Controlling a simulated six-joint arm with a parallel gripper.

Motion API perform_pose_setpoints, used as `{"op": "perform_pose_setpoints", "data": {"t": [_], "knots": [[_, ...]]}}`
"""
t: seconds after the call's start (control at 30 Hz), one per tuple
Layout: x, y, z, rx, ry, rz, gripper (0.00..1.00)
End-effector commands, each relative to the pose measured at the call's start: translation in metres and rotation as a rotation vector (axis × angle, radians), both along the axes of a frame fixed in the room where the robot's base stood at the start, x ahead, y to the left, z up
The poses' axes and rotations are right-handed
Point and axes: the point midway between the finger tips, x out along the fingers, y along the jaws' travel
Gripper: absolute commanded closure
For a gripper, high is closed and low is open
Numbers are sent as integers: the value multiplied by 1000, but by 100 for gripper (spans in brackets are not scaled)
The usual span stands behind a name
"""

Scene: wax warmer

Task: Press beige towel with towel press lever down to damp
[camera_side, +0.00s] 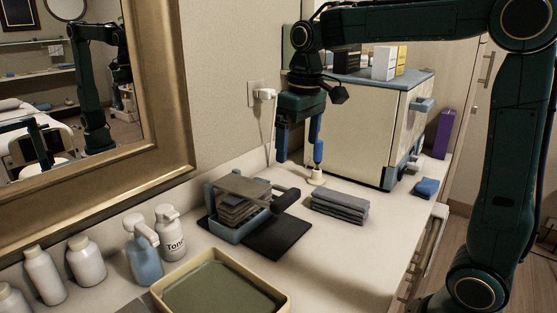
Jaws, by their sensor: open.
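The towel press (229,231) is a blue-framed device on the counter. A stack of folded grey-brown cloth (238,211), possibly the beige towel, sits in it under a flat grey plate (243,187). The press lever has a dark handle (286,199) at the right of the press. My gripper (298,148) is open with blue fingers pointing down. It appears above and behind the press and lever, apart from them, and nothing shows between its fingers.
Folded grey towels (340,206) lie right of a dark mat (278,239). A cream cabinet (362,128) stands behind. Bottles (144,258) and a tray (286,291) occupy the front left. The right counter is partly clear.

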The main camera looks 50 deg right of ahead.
Motion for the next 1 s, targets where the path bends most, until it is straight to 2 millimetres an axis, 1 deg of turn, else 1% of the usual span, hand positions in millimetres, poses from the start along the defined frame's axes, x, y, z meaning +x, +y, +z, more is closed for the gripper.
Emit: {"op": "perform_pose_setpoints", "data": {"t": [0.03, 0.1, 0.2, 0.3, 0.57, 0.73, 0.87, 1.0], "knots": [[10, -3, -4, 2, 20, -1, 0], [20, -6, -6, 4, 39, 0, 0], [31, -10, -11, 6, 63, 1, 0], [37, -12, -13, 8, 77, 2, 0], [40, -13, -14, 8, 83, 2, 0], [40, -13, -19, 8, 83, 2, 0], [40, -13, -28, 9, 84, 2, 0], [39, -13, -44, 9, 85, 2, 0]]}}
